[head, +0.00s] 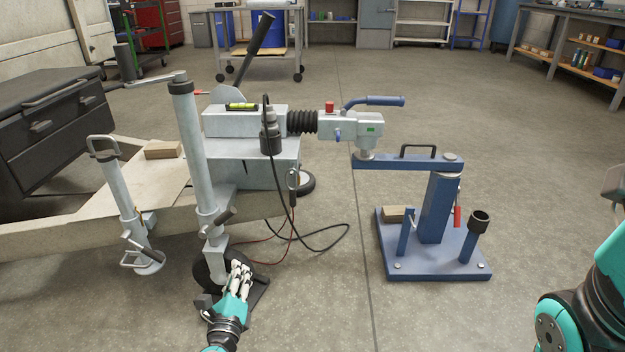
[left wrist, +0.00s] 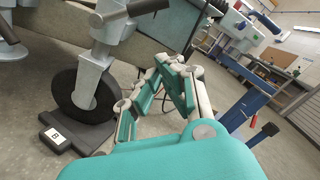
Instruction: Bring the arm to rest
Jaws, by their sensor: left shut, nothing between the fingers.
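My left gripper (head: 240,268) is at the lower middle of the head view, low beside the trailer's jockey wheel (head: 208,270). Its fingers are shut with nothing between them. In the left wrist view the fingers (left wrist: 178,78) show close together, and the wheel (left wrist: 75,98) stands to their left, apart from them. The wheel rests on or against a dark block marked B (left wrist: 58,137).
The trailer drawbar with its grey coupling (head: 345,125) meets a blue stand (head: 435,215) on a base plate. A black cable (head: 330,245) and a red one lie on the floor between them. A dark drawer cabinet (head: 50,120) stands left. The floor to the right is clear.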

